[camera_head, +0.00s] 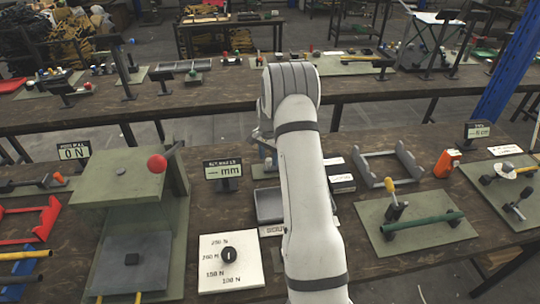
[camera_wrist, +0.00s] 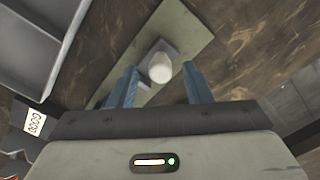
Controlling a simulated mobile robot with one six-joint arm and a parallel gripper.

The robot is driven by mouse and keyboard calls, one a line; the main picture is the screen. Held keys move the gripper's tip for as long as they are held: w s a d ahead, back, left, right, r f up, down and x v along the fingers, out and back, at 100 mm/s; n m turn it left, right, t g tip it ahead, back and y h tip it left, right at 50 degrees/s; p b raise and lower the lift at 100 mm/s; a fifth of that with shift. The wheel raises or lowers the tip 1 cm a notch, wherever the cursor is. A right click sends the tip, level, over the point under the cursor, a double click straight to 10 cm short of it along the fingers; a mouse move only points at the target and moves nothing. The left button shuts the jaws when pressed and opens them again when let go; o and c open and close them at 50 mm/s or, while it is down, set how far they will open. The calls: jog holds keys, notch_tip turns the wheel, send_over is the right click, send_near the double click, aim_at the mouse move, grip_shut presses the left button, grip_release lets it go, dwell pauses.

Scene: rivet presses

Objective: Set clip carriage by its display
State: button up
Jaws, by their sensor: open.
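In the wrist view a pale round knob (camera_wrist: 161,68) stands on a small grey block, likely the clip carriage, on a green plate (camera_wrist: 188,32). My gripper (camera_wrist: 160,86) is open, its two blue fingers on either side of the near part of the knob in the picture. I cannot tell whether they touch it or how high they are. In the head view a display (camera_head: 223,171) reads a dash and "mm".
A grey tray (camera_wrist: 40,52) and a "GOOD" label (camera_wrist: 35,122) lie left in the wrist view. In the head view a green press with red knob (camera_head: 157,163), a dial board (camera_head: 212,276), a "0 N" display (camera_head: 73,152) and a grey cradle (camera_head: 368,178) surround the arm.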

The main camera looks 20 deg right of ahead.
jog(key=shift+f, duration=0.3)
grip_shut()
dwell(0.3)
